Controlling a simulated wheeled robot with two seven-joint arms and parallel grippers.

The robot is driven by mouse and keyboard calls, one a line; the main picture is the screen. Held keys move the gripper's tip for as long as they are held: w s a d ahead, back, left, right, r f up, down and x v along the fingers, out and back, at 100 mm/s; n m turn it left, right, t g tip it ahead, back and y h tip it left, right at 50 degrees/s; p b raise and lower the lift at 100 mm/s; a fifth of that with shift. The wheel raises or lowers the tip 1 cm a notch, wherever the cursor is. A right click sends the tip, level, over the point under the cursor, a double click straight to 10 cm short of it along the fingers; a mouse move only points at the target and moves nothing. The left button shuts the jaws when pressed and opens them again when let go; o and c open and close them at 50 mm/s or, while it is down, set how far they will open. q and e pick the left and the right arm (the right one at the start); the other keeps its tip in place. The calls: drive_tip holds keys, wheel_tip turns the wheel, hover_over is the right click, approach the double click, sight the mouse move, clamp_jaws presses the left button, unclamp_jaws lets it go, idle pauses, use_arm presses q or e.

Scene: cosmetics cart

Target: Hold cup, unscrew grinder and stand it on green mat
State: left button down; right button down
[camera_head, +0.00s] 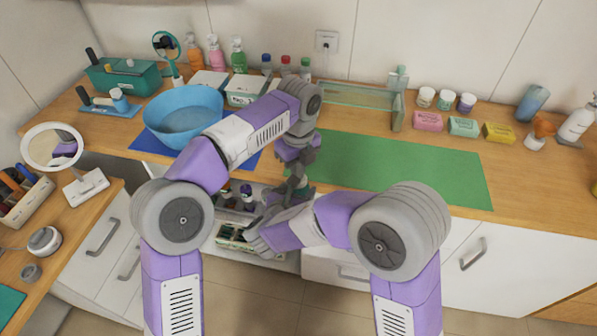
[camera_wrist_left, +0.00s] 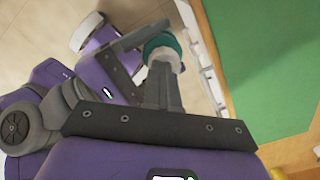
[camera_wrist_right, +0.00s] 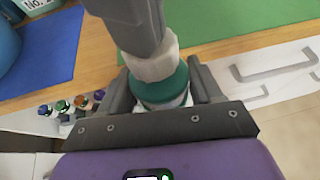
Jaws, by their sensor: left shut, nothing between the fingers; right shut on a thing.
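My right gripper (camera_wrist_right: 160,98) is shut on a teal cup (camera_wrist_right: 163,88) in the right wrist view. A white faceted grinder part (camera_wrist_right: 153,62) stands on top of it. My left gripper (camera_wrist_left: 160,85) is shut and empty, with its fingertips close against the white part; I cannot tell if they touch. The teal and white pieces also show past the left fingers in the left wrist view (camera_wrist_left: 163,43). In the head view both hands meet before the counter's front edge, and the arms mostly hide the pieces. The green mat (camera_head: 400,165) lies bare on the counter.
An open drawer (camera_head: 240,240) with several small bottles lies below the hands. A blue bowl (camera_head: 183,115) sits on a blue mat (camera_head: 150,148) at left. A glass rack (camera_head: 350,95) stands behind the green mat. Soaps and jars (camera_head: 462,126) stand at the back right.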

use_arm(q)
drive_tip(key=shift+d+f, duration=0.2)
drive_tip(key=shift+f, duration=0.5)
drive_tip(key=c, duration=1.4)
unclamp_jaws()
drive_tip(key=shift+c, duration=0.2)
wheel_tip(320, 180, up, 4)
drive_tip(key=shift+r, duration=0.25)
drive_tip(key=o, duration=0.5)
drive_tip(key=shift+w+r, duration=0.15)
drive_tip(key=shift+r, duration=0.25)
drive_tip(key=shift+c, duration=0.2)
wheel_tip(320, 180, up, 6)
drive_tip(key=m, duration=0.7)
drive_tip(key=shift+m, duration=0.5)
drive_tip(key=shift+a+f, duration=0.2)
drive_tip(key=shift+f, duration=2.5)
drive_tip(key=shift+a+f, duration=0.2)
drive_tip(key=shift+f, duration=2.5)
